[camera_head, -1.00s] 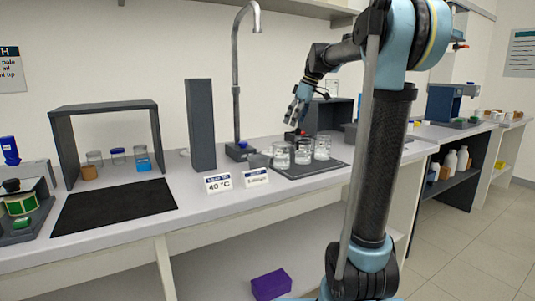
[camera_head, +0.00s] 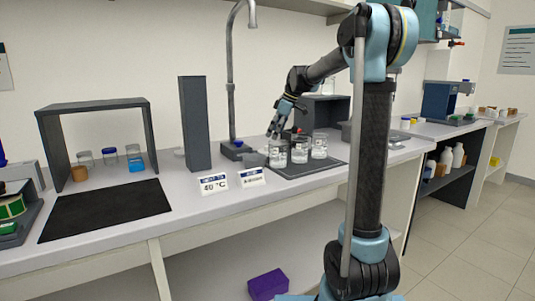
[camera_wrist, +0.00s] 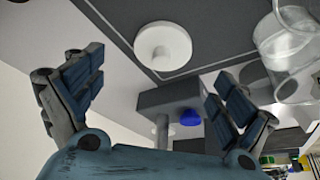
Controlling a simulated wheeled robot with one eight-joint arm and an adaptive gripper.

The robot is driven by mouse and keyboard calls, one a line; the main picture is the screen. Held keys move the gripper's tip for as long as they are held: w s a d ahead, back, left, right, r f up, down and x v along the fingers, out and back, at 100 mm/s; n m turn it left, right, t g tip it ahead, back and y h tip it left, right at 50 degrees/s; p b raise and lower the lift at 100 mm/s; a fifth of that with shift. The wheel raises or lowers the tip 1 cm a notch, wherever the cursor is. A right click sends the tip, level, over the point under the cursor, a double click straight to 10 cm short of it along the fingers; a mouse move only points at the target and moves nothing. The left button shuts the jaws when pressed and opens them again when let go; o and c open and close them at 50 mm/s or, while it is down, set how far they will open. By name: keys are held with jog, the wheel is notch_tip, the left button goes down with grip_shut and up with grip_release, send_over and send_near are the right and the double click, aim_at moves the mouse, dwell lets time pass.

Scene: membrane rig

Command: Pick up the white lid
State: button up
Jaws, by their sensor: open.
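The white lid (camera_wrist: 163,46) is a round disc with a small raised knob in its middle. In the wrist view it lies on the dark mat (camera_wrist: 195,50) near the mat's edge. My gripper (camera_wrist: 156,72) is open and empty, its two blue-grey fingers spread wide, with the lid beyond and between the tips, apart from them. In the head view my gripper (camera_head: 277,129) hangs just above the glass beakers on the mat (camera_head: 318,170). I cannot make out the lid in the head view.
Glass beakers (camera_head: 300,152) stand close together on the mat; one beaker (camera_wrist: 288,52) is near the right finger in the wrist view. A tap (camera_head: 231,95), a dark tower (camera_head: 195,125) and two label cards (camera_head: 214,182) are close by. A black mat (camera_head: 105,210) lies left.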

aim_at(267, 150)
jog(key=shift+x, duration=3.55)
jog(key=shift+s+r, duration=0.1)
jog(key=c, duration=0.9)
